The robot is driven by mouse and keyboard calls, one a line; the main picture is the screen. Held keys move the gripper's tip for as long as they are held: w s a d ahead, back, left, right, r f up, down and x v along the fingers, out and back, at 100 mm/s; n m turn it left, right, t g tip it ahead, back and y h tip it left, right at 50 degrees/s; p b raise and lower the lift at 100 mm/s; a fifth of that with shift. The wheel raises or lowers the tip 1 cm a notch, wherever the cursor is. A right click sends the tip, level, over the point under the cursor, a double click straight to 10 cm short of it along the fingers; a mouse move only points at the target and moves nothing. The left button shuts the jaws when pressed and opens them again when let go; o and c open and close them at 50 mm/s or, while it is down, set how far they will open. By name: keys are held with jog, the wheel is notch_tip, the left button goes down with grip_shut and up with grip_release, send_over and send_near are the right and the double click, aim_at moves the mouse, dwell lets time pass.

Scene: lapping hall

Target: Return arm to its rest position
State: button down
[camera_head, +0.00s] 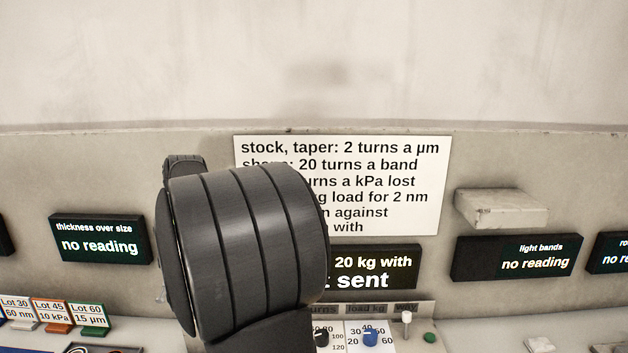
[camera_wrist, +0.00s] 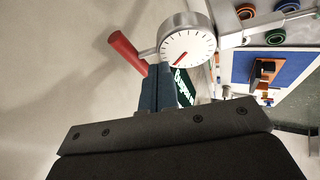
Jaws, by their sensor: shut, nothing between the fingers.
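My gripper (camera_wrist: 158,80) shows in the wrist view as narrow dark fingers beyond a dark plate with screws. The fingers are shut with nothing held between them. In the head view my thick black ribbed arm link fills the centre and hides part of the panel; the gripper itself is not visible there. A round white dial (camera_wrist: 188,48) with a red pointer and a red handle (camera_wrist: 127,52) appears just beyond the fingertips in the wrist view. I cannot tell whether they touch.
A text sign (camera_head: 390,185) is partly hidden behind my arm. Dark displays stand left (camera_head: 100,238) and right (camera_head: 518,257), with a grey block (camera_head: 500,207) above the right one. A blue knob (camera_head: 370,337) and lot cards (camera_head: 90,315) line the bench. The upper wall is clear.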

jog(key=shift+w+f, duration=0.25)
jog(key=shift+w, duration=0.3)
jog(key=shift+w+f, duration=0.2)
jog(key=shift+w, duration=0.35)
jog(key=shift+s, duration=0.75)
jog(key=shift+f, duration=0.1)
